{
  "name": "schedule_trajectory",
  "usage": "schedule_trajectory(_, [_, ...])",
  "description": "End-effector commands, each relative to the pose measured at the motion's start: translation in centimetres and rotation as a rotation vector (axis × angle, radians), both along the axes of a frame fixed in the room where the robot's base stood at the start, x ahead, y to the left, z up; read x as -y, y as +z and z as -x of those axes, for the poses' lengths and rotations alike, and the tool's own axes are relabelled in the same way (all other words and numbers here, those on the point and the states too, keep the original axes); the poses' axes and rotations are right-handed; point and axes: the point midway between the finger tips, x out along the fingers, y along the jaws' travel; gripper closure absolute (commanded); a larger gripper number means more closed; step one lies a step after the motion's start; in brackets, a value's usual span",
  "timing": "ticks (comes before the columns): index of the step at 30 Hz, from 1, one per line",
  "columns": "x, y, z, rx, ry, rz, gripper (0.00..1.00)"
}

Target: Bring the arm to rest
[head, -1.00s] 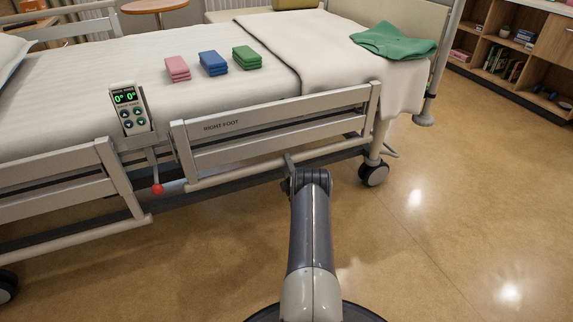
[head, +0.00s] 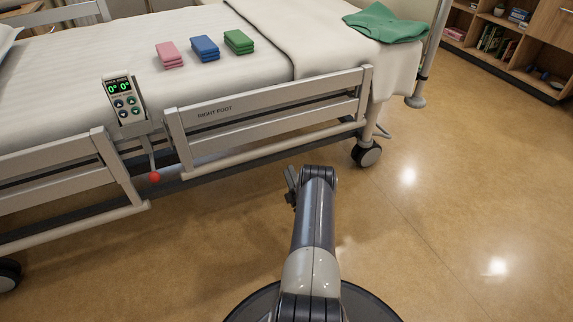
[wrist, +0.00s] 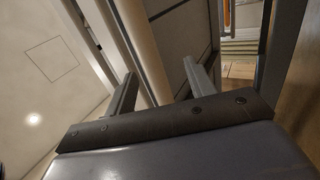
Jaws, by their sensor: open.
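My arm (head: 313,232) reaches forward over the floor, low in the head view, on the near side of the bed. My gripper (head: 290,185) shows only in part there, at the left of the arm's far end and apart from the bed rail. In the wrist view my gripper (wrist: 158,90) has its two fingers spread apart. Nothing is held between them. The view past the fingers is tilted, with pale panels and bars beyond.
The bed's side rail (head: 270,105) marked RIGHT FOOT is just beyond my arm. A control panel (head: 125,102) and a red-knobbed lever (head: 154,177) are to its left. Pink (head: 169,56), blue (head: 205,48) and green (head: 239,42) folded cloths lie on the bed. Floor (head: 470,200) at right is clear.

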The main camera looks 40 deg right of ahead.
Motion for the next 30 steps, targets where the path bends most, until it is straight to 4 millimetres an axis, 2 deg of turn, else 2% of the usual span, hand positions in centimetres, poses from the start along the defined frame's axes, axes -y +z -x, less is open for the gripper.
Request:
schedule_trajectory(12, [0.1, 0.1, -0.1, 0.003, 0.0, 0.003, 0.48])
schedule_trajectory(24, [1.4, 2.7, -3.9, 0.005, -0.001, 0.005, 0.48])
schedule_trajectory(30, [1.7, 3.2, -4.7, 0.003, -0.002, 0.002, 0.48])
